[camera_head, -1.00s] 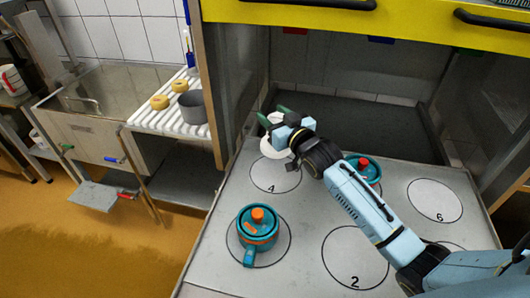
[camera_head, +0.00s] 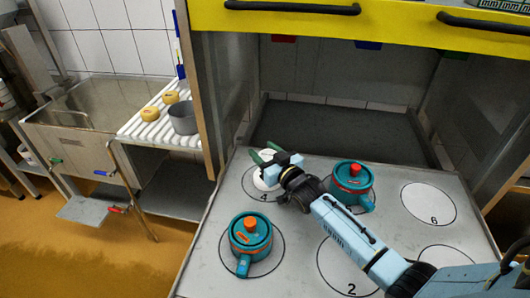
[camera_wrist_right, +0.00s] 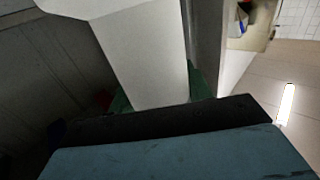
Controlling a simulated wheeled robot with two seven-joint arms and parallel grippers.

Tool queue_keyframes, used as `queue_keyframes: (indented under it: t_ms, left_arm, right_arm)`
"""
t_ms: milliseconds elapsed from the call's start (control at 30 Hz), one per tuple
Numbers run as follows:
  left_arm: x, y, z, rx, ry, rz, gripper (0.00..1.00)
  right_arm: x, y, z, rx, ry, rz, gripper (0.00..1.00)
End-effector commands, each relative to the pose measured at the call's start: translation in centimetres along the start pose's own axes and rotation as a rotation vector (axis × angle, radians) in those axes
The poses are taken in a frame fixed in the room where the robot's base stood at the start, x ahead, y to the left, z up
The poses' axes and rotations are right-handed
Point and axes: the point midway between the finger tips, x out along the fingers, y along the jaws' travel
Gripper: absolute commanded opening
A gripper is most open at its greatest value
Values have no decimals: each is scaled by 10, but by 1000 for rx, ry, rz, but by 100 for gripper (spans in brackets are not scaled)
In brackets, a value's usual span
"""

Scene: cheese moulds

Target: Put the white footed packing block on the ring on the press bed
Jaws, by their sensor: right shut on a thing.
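My right gripper (camera_head: 268,158), with green fingertips, is at the back left of the grey worktop in the head view. It is shut on the white packing block (camera_head: 264,181), which is over the circle marked 4 and partly hidden by the gripper. I cannot tell whether it touches the worktop. In the right wrist view the white block (camera_wrist_right: 148,55) fills the upper middle, with a wide part above a narrower one. I cannot make out a press bed or its ring. My left gripper is not in view.
A teal pot with an orange knob (camera_head: 250,238) stands front left on the worktop (camera_head: 300,225). Another teal pot (camera_head: 351,182) stands close to the right of my gripper. Circle 6 (camera_head: 428,203) is bare. A grey pot (camera_head: 184,118) sits on the white rack (camera_head: 150,127) at left.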

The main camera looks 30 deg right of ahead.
Motion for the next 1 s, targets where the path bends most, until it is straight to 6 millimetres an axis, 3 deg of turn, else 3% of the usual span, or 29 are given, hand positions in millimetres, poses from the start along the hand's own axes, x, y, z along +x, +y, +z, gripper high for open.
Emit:
queue_keyframes:
  t_ms: [67, 100, 267, 667, 1000]
  left_arm:
    - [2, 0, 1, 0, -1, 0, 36]
    - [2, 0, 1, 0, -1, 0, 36]
    - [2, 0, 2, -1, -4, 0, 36]
    - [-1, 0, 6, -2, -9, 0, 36]
    - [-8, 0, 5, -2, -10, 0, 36]
  right_arm:
    - [0, 0, 1, 0, 4, 0, 0]
    - [0, 0, 3, 1, 0, 0, 51]
    - [0, 0, 2, 1, 0, 0, 72]
    - [-5, 0, 0, 1, -1, 0, 72]
    - [-67, 0, 0, 1, -3, 0, 72]
